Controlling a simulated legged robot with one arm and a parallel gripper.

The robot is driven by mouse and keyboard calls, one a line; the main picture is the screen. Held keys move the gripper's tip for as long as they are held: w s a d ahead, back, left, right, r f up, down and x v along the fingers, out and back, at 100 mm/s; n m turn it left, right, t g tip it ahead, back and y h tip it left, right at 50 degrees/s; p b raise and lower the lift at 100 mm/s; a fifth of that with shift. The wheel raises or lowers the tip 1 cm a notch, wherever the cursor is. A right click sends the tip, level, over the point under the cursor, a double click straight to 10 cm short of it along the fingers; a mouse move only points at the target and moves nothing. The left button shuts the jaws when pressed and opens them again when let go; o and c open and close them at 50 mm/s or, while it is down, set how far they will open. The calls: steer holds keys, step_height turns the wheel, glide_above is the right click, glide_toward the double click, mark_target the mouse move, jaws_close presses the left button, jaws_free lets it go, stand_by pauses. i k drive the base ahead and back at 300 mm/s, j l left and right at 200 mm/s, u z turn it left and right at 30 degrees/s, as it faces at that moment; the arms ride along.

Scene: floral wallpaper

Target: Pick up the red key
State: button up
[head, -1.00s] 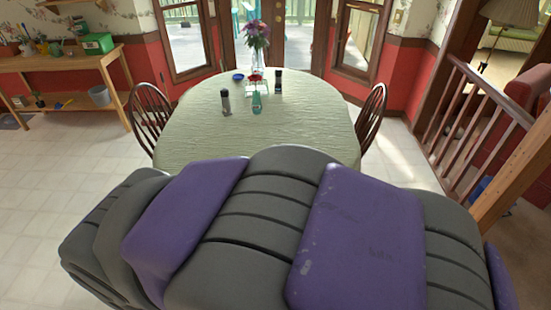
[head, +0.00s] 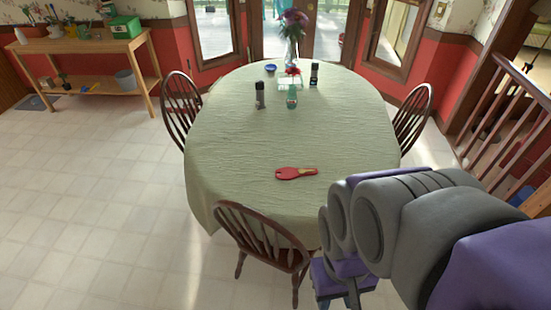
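The red key (head: 296,173) lies flat on the green tablecloth near the front of the dining table (head: 235,155). It has a wide red end at left and a small tan patch at its right end. Nothing touches it. My grey and purple arm fills the lower right and bends down beside the table's near right edge. The end of the arm runs out of the bottom of the picture, right of and below the key, so my gripper's fingers do not show.
A wooden chair (head: 262,240) stands at the table's near side, with chairs at left (head: 181,105) and right (head: 412,115). A railing is at right. Floor at left is clear.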

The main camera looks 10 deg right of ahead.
mark_target(288, 173)
steer(key=z, duration=0.25)
steer(key=i+l+u, duration=0.5)
steer(key=i+l, duration=0.4)
steer(key=l, duration=0.15)
